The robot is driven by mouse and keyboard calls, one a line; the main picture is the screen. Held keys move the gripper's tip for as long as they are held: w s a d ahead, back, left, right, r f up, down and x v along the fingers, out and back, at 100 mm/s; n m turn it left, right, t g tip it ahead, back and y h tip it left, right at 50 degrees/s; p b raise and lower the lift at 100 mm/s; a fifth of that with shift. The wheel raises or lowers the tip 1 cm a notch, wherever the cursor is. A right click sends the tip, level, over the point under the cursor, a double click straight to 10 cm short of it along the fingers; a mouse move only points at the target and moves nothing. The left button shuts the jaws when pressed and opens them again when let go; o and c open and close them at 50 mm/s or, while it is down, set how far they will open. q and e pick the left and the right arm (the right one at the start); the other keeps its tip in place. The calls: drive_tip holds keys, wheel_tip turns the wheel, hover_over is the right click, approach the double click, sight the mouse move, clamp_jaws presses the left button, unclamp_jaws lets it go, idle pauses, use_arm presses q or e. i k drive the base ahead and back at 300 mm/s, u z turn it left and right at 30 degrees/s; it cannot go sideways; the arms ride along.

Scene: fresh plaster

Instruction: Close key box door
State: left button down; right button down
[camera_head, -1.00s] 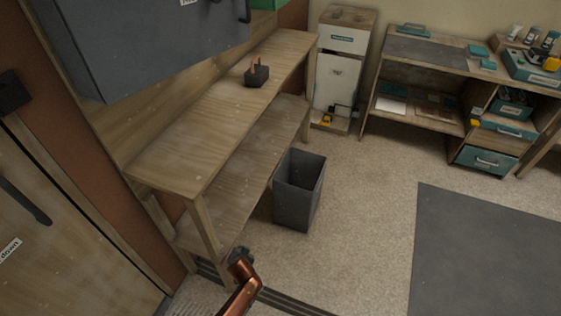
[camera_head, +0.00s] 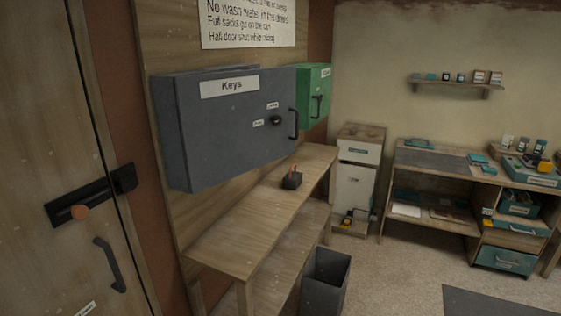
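The grey key box (camera_head: 225,150) is fixed to the wooden wall board at the left of the head view. A white label reading "Keys" (camera_head: 230,86) is on its front. Its door has a dark pull handle (camera_head: 293,123) near the right edge, with a dark round knob (camera_head: 277,120) and two small labels beside it. An uneven line shows along the top edge; I cannot tell whether the door is fully shut or slightly ajar. The inside is hidden. Neither of my grippers is in view.
A wooden bench (camera_head: 240,235) stands below the box, with a small dark holder (camera_head: 292,180) on it. A green box (camera_head: 315,95) hangs to the right. A grey bin (camera_head: 326,283) stands by the bench. A wooden door (camera_head: 55,170) is at left.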

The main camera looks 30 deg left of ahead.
sight(228, 131)
drive_tip(key=u, duration=0.55)
drive_tip(key=i, duration=0.7)
drive_tip(key=u, duration=0.5)
